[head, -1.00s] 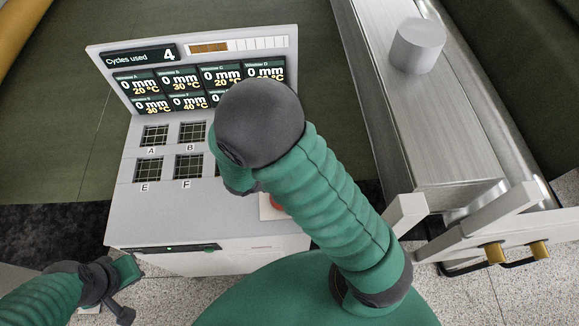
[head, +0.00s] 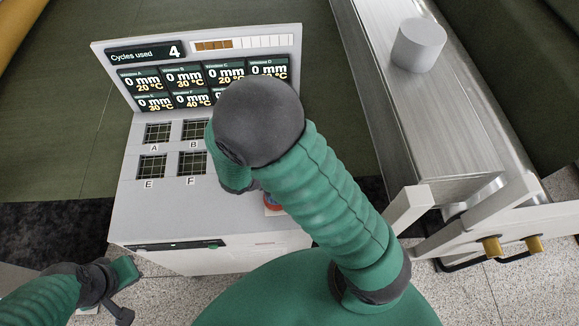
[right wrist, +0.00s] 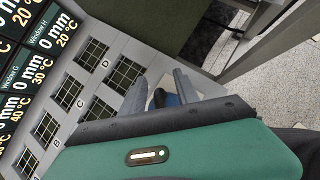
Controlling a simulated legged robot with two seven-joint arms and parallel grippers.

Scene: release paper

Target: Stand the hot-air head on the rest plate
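I cannot pick out the hot-air head or the rest plate with certainty in either view. A plain grey cylinder (head: 418,45) stands upright on a long metal beam (head: 395,115) at the upper right, apart from both grippers. My right gripper is hidden behind my arm in the head view. In the right wrist view its two grey fingers (right wrist: 160,82) are spread over the console, with a small dark and bluish thing showing between them; I cannot tell whether they touch it. My left gripper (head: 124,288) is low at the left, beside the console; its finger gap is unclear.
A grey console (head: 130,215) has a display panel reading "Cycles used 4" and several lettered grid windows. A red and blue round button (head: 272,204) is partly hidden by my right arm. A white frame (head: 500,225) with brass-coloured ends stands at the right.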

